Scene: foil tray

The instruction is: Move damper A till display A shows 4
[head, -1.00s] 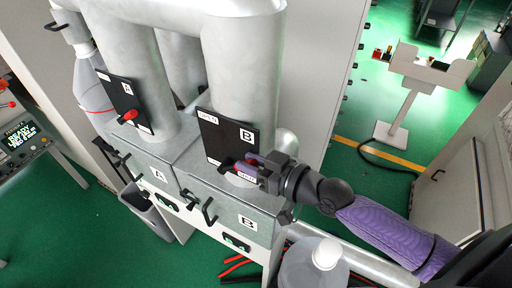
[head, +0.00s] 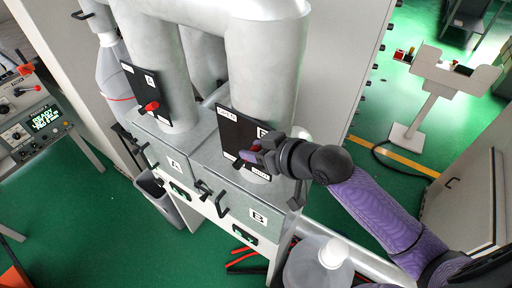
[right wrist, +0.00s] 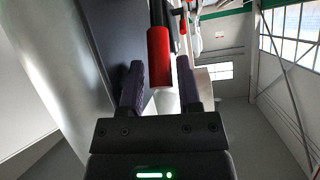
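Damper A is a red lever (head: 151,106) on a black plate marked A (head: 136,80), on the left grey pipe. Display A (head: 180,191) is a small green window below the box face marked A; its digits are too small to read. My right gripper (head: 254,156) is at the black plate marked B (head: 231,123), on the right pipe, away from damper A. In the right wrist view, a red lever (right wrist: 159,57) stands between my open fingers (right wrist: 160,85), with gaps on both sides. The gripper partly hides that lever in the head view. My left gripper is not in view.
Display B (head: 244,235) sits below the box face marked B. Dark latch handles (head: 215,203) stick out from the box fronts. A console (head: 40,121) stands at the left, a pale bottle (head: 320,262) at the bottom and a grey bin (head: 160,195) below box A.

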